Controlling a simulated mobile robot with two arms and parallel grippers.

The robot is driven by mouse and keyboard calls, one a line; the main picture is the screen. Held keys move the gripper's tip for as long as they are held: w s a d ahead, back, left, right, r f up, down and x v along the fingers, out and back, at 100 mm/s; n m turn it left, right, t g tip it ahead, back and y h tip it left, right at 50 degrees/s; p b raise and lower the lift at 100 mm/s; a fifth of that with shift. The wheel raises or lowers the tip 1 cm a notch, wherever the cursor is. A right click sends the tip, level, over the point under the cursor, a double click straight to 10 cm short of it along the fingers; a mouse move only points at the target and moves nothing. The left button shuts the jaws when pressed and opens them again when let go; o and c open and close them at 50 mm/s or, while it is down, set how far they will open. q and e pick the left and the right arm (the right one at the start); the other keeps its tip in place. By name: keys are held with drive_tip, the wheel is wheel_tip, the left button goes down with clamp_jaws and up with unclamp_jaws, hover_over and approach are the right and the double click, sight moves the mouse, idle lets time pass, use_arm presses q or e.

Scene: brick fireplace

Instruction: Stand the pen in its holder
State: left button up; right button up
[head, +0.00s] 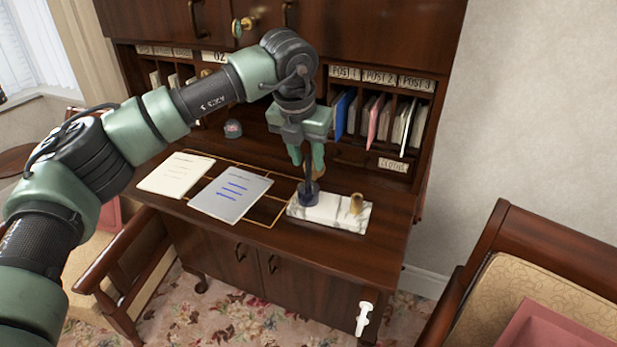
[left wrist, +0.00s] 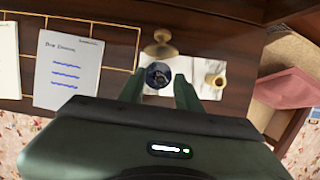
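A dark, thin pen (head: 308,172) stands roughly upright in a dark blue inkwell (head: 310,198) on a white marble base (head: 330,212). A small gold cup (head: 356,203), seemingly the holder, stands at the right end of that base; it also shows in the left wrist view (left wrist: 215,80). My left gripper (head: 307,167) is above the inkwell with its green fingers apart, one on each side of the pen. In the left wrist view the inkwell (left wrist: 158,76) lies between the fingertips, with the pen seen nearly end-on. My right gripper is not in view.
Two sheets of paper, one cream (head: 176,174) and one grey-white (head: 230,193), lie left of the marble base. A brass object (left wrist: 160,45) stands just behind the inkwell. Pigeonholes with envelopes (head: 384,118) rise at the back. Chairs flank the desk.

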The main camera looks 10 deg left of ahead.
use_arm(q)
clamp_jaws()
drive_tip(key=shift+r+p, duration=0.95)
drive_tip(key=shift+r, duration=0.65)
drive_tip(key=shift+r+p, duration=0.65)
drive_tip(key=shift+r, duration=0.6)
